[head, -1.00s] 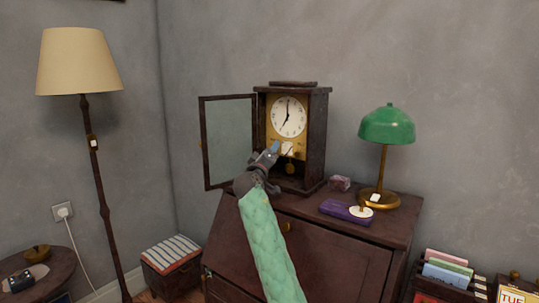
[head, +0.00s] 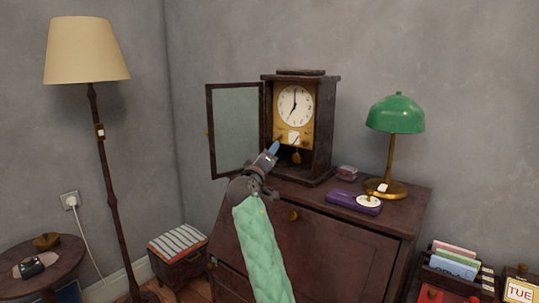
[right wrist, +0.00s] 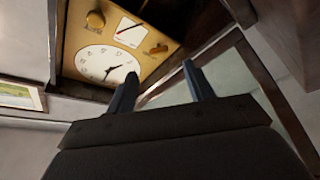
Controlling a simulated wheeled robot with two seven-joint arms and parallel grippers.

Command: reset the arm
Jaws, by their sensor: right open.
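My right gripper (head: 274,148) is in front of the lower left of a dark wooden clock (head: 325,125) in the head view. Its arm wears a quilted green sleeve. In the right wrist view its two blue-grey fingers (right wrist: 160,88) stand apart with nothing between them. The clock's glass door (head: 235,130) is swung open to the left. Its white dial (head: 295,104) and brass pendulum (head: 296,157) are uncovered. The dial also shows upside down in the right wrist view (right wrist: 103,65), beyond the fingers. My left gripper is out of view.
The clock stands on a dark wooden bureau (head: 335,230). A green lamp (head: 396,114), a purple case (head: 345,199) and a small box (head: 347,172) are to its right. A floor lamp (head: 87,50), a striped stool (head: 178,243) and a round table (head: 60,262) are at the left.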

